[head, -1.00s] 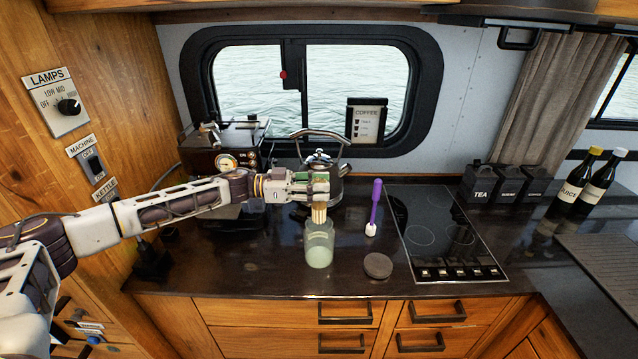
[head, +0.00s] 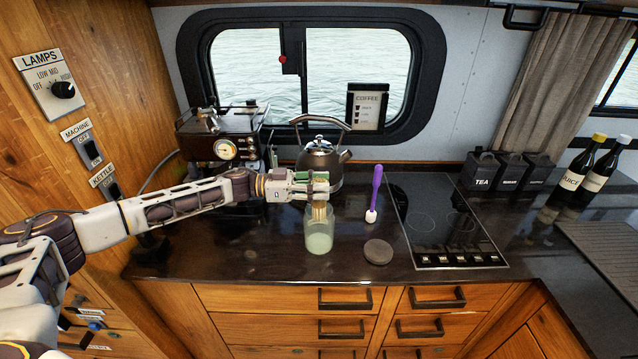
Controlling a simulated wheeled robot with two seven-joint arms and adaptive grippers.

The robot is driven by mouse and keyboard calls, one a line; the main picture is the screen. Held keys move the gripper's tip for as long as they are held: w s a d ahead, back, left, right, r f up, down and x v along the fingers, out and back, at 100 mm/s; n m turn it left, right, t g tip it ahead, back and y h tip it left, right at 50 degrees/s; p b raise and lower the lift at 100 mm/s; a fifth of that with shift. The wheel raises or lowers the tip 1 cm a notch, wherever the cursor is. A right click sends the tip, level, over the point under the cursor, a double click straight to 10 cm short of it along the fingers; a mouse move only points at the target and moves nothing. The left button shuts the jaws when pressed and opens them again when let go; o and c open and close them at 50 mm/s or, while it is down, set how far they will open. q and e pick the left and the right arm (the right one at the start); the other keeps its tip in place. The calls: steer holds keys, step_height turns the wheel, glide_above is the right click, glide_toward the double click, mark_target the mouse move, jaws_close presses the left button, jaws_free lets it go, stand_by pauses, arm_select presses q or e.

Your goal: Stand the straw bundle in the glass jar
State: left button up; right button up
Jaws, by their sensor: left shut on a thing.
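The glass jar (head: 319,238) stands upright near the front of the dark counter, pale green and see-through. My left gripper (head: 319,188) is just above the jar's mouth and is shut on the straw bundle (head: 319,211). The bundle is tan and upright, and its lower part shows at the jar's mouth, seemingly inside the upper part of the jar. Its top is mostly hidden by the fingers. I cannot tell whether it touches the jar's bottom. My right gripper is not in view.
A dark round lid (head: 378,252) lies right of the jar. The kettle (head: 322,158) and coffee machine (head: 222,140) stand behind my left arm. The cooktop (head: 440,225) is to the right.

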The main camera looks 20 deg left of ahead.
arm_select(q)
steer(key=shift+f+b, duration=0.65)
steer(key=shift+f, duration=1.3)
steer(key=o, duration=1)
steer(key=shift+a, duration=0.1)
steer(key=shift+v, duration=5.9)
